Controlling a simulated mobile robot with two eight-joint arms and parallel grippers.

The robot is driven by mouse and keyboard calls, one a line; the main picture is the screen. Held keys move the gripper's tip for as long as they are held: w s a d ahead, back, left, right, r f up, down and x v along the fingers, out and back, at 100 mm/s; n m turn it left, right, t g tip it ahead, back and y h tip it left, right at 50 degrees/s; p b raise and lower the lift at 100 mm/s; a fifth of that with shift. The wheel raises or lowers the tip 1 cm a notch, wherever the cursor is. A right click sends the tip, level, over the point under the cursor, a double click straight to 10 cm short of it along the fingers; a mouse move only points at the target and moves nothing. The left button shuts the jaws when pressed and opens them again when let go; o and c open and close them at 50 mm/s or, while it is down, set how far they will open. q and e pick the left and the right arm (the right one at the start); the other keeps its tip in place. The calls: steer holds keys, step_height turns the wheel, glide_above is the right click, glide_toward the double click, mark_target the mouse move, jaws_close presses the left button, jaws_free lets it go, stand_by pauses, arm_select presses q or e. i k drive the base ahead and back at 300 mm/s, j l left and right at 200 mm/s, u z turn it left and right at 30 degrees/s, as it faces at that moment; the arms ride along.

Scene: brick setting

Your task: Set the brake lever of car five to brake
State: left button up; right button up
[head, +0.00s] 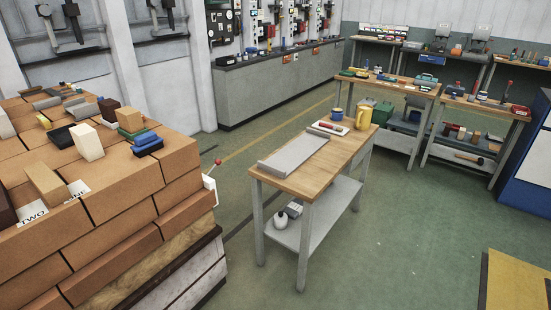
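A lever with a red ball knob (217,162) and a pale bracket shows at the right side of the brick stack, near its far corner. It stands tilted up, and its lower part is partly hidden by the stack. No number five can be read on or near it, so I cannot tell which car it belongs to. The stack of large orange-brown bricks (110,225) fills the left and rests on a dark-edged base. Neither of my grippers is in view.
Cards reading "TWO" (33,214) and "ONE" (78,189) lie on the stack among small blocks. A wooden-topped workbench (315,165) stands in the middle, with green floor (400,240) around it. More benches and a grey counter (280,88) line the back.

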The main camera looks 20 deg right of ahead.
mark_target(218, 162)
steer(key=z, duration=0.2)
steer(key=i+l, duration=0.3)
steer(key=i, duration=0.25)
steer(key=i+l+u, duration=0.1)
steer(key=i+l, duration=0.2)
steer(key=i, duration=0.2)
steer(key=i+l, duration=0.35)
steer(key=i, duration=0.15)
steer(key=i+l+u, duration=0.1)
steer(key=i+l, duration=0.2)
steer(key=i, duration=0.25)
